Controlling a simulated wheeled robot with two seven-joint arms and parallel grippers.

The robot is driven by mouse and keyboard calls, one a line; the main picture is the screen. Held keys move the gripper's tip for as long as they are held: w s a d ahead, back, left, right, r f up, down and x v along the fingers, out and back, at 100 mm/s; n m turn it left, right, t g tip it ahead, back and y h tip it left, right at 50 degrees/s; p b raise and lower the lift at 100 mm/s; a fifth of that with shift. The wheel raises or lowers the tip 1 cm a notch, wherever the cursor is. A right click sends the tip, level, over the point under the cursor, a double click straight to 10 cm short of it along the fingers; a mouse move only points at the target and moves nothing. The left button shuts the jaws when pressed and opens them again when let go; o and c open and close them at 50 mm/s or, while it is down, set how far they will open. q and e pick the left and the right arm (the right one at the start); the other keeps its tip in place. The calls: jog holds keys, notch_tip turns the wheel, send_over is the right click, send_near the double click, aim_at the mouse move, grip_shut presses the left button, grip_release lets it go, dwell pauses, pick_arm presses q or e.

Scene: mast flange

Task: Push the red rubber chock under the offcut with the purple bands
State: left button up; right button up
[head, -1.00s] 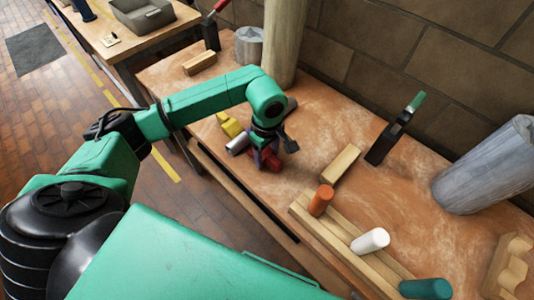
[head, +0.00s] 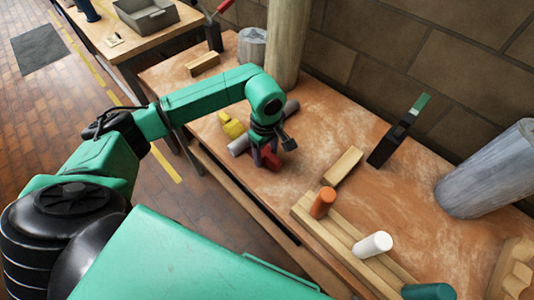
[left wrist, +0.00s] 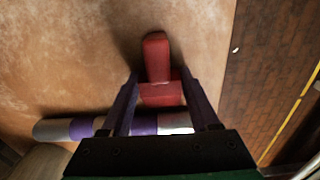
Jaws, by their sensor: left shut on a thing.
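The red rubber chock (left wrist: 157,58) lies on the table between the fingers of my left gripper (left wrist: 160,97), which is shut on it. In the head view the chock (head: 271,160) shows only partly below the gripper (head: 266,152). The offcut with the purple bands (left wrist: 84,128) is a grey round bar lying crosswise just beyond the chock's wide end. In the head view its pale ends (head: 238,145) show either side of my wrist; its middle is hidden. I cannot tell whether chock and offcut touch. My right gripper is not in view.
A yellow block (head: 231,125) lies beside the offcut. A wooden post (head: 287,45) stands behind. The table's front edge is close.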

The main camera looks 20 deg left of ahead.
pick_arm(q)
jog(key=shift+w+a, duration=0.15)
jog(key=shift+a, duration=0.3)
jog(key=o, duration=1.5)
jog(key=shift+o, duration=0.2)
jog(key=shift+r+b, duration=0.3)
jog(key=shift+r, duration=0.2)
notch_tip(320, 180, up, 14)
jog(key=b, duration=0.1)
jog(key=shift+f+b, duration=0.2)
jog(key=shift+b, duration=0.2)
